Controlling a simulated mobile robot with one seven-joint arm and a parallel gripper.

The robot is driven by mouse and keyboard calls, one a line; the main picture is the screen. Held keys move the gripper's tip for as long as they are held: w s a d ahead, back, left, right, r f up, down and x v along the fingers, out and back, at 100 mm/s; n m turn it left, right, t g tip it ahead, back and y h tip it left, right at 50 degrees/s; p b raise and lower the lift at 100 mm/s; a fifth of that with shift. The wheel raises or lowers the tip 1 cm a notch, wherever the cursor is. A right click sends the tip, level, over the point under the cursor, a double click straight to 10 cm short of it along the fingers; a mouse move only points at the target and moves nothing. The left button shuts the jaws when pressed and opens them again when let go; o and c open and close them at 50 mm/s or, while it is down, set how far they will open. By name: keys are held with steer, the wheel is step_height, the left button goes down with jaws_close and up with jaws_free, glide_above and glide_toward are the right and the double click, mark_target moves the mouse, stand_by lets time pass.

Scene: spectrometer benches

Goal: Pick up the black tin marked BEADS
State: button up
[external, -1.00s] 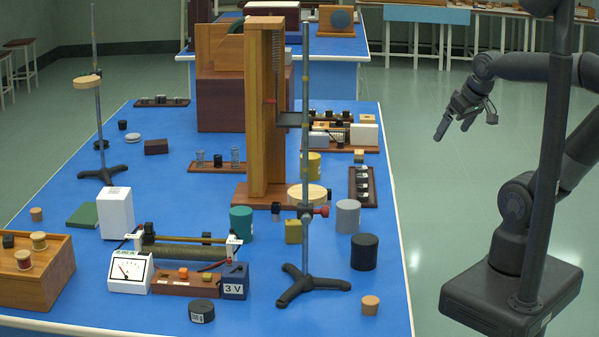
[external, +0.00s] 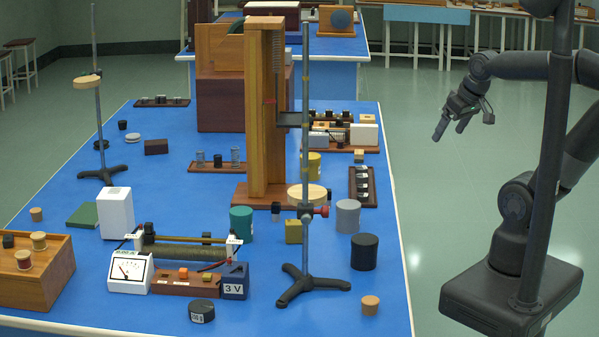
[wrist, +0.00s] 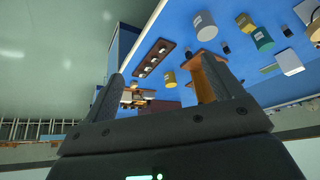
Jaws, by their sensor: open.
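A black cylindrical tin (external: 364,251) stands upright near the right edge of the blue bench in the external view. It is just in front of a grey tin (external: 347,216). No lettering can be read on its visible side, so I cannot confirm the BEADS mark. I cannot make it out in the wrist view, where the grey tin (wrist: 204,26) shows near the top. My gripper (external: 450,130) is open and empty. It hangs in the air beyond the bench's right edge, well above and away from the black tin.
A tripod stand (external: 308,280) with a tall rod is left of the black tin. A cork (external: 370,305) is in front of it. A rack (external: 362,187) lies behind the grey tin. A low black weight (external: 202,311) sits at the front.

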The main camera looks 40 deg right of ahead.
steer(key=w+a+f+g, duration=0.1)
steer(key=w+a+f, duration=0.25)
steer(key=a, duration=0.25)
steer(key=n+g, duration=0.1)
steer(key=g, duration=0.3)
glide_above(366, 239)
step_height(366, 239, down, 14)
steer(key=shift+f, duration=0.4)
step_height(366, 239, down, 5)
steer(key=shift+r, duration=0.2)
steer(key=shift+w+f, duration=0.2)
steer(key=shift+f, duration=2.6)
steer(key=shift+c, duration=0.5)
steer(key=c, duration=1)
steer(key=shift+c, duration=0.2)
